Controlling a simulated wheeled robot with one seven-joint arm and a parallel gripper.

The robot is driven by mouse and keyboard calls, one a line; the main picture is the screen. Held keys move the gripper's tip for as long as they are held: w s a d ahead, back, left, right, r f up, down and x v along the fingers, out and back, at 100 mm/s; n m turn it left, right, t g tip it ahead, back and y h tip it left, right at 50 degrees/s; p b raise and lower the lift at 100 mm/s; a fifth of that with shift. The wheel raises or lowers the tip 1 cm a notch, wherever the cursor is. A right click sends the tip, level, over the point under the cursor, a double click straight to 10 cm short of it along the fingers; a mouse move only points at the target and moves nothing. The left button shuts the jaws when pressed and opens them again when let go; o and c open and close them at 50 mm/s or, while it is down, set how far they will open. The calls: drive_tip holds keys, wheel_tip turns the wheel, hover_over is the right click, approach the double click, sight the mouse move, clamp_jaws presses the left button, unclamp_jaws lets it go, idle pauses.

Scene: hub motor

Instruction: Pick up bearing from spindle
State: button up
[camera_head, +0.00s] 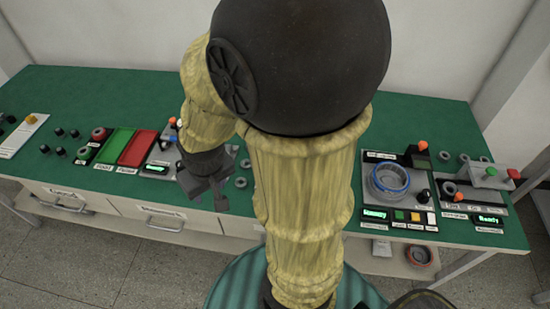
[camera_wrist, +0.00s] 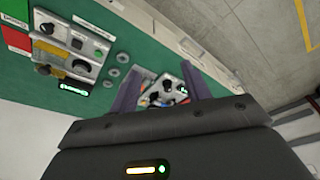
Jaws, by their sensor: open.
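My gripper (camera_head: 209,199) is open and empty, above the front edge of the green bench left of centre. In the wrist view its two dark fingers (camera_wrist: 163,76) stand apart, with a distant device panel showing between them. A small dark grey ring (camera_head: 449,188), possibly a bearing, sits on the right-hand device; I cannot tell whether it is around a spindle. Loose grey rings lie on the bench right of my gripper, one of them a ring (camera_head: 241,182); they also show in the wrist view as a ring (camera_wrist: 122,58). No spindle can be made out clearly.
A blue-rimmed round hub (camera_head: 389,181) sits on a device at right centre. A green pad (camera_head: 114,147) and a red pad (camera_head: 138,148) lie at left. My arm hides the bench's middle. Drawers (camera_head: 67,203) are under the bench; a red ring part (camera_head: 419,255) is on the lower shelf.

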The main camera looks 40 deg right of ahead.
drive_tip(key=shift+o, duration=1.2)
drive_tip(key=shift+w+a+f, duration=0.1)
drive_tip(key=shift+w, duration=0.2)
drive_tip(key=w+d+f+m+t+h, duration=0.1)
drive_tip(key=w+f+m+t, duration=0.1)
drive_tip(key=w+f+m, duration=0.3)
drive_tip(key=w+d+f+m+t+h, duration=0.1)
drive_tip(key=w+f+m, duration=0.2)
drive_tip(key=w, duration=0.5)
drive_tip(key=s+d+f+m+g+h, duration=0.2)
drive_tip(key=d+f+m+h, duration=0.1)
drive_tip(key=d+m+h, duration=0.1)
drive_tip(key=s+d+f+m+g+h+b, duration=0.1)
drive_tip(key=s+d+f+m+g+h, duration=0.1)
drive_tip(key=d+h, duration=0.4)
drive_tip(key=d+f+m, duration=0.1)
drive_tip(key=m, duration=0.1)
drive_tip(key=shift+d+f+m+b, duration=0.3)
drive_tip(key=shift+d, duration=0.1)
drive_tip(key=p+x, duration=0.2)
drive_tip(key=x, duration=1)
drive_tip(key=shift+d, duration=0.1)
